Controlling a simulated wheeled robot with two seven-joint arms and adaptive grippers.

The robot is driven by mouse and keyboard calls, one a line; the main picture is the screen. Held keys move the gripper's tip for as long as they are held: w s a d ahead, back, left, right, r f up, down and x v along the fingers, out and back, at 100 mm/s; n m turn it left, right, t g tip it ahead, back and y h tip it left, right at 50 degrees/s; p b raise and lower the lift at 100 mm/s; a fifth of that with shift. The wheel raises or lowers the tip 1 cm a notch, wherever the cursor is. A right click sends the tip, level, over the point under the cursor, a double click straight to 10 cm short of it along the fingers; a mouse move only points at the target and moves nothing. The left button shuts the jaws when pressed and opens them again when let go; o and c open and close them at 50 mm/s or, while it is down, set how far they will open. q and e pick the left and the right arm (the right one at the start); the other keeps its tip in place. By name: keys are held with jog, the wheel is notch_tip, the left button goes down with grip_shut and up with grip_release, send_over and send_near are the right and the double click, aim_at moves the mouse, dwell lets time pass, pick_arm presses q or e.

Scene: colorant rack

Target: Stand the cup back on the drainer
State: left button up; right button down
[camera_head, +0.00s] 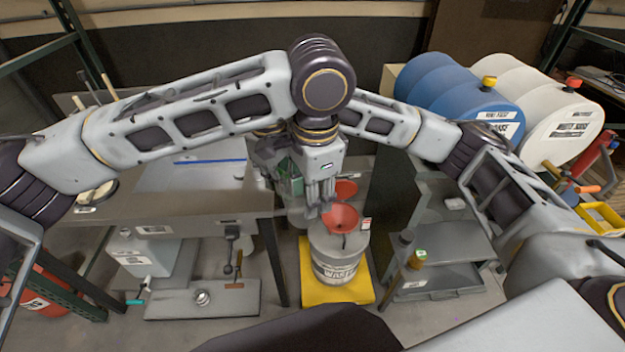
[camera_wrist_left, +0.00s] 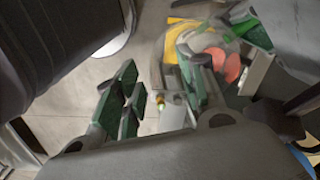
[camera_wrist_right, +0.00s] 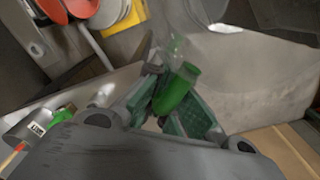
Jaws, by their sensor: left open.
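A bright green cup-like piece (camera_wrist_right: 178,88) lies tilted between the green pads of my right gripper (camera_wrist_right: 168,112) in the right wrist view, which seems shut on it. A clear, blurred shape is just above it. In the head view the two wrists are close together at the centre and partly cover each other. My left gripper (camera_head: 320,195) points down there, above the red funnel (camera_head: 341,217). In the left wrist view my left gripper (camera_wrist_left: 158,95) is open, with a wide empty gap. I cannot tell which surface is the drainer.
A grey waste bucket (camera_head: 335,258) under the funnel stands on a yellow base (camera_head: 312,290). A grey table (camera_head: 150,208) is on the left, with a metal tray (camera_head: 185,304) below. A shelf unit (camera_head: 450,240) and blue drum (camera_head: 440,95) are on the right.

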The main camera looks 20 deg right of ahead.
aim_at(311, 224)
pick_arm(q)
jog(key=shift+w+f, duration=0.15)
jog(key=shift+f, duration=1.5)
jog(key=shift+w+f, duration=0.1)
jog(key=shift+f, duration=1.55)
grip_shut()
pick_arm(e)
jog(key=c, duration=1.8)
grip_release()
jog(key=shift+c, duration=0.2)
pick_arm(q)
jog(key=shift+f, duration=0.2)
pick_arm(e)
jog(key=shift+o, duration=1.4)
notch_tip(311, 224, up, 10)
jog(key=shift+f, duration=0.2)
pick_arm(q)
jog(key=shift+r, duration=0.2)
pick_arm(e)
jog(key=shift+r, duration=1.2)
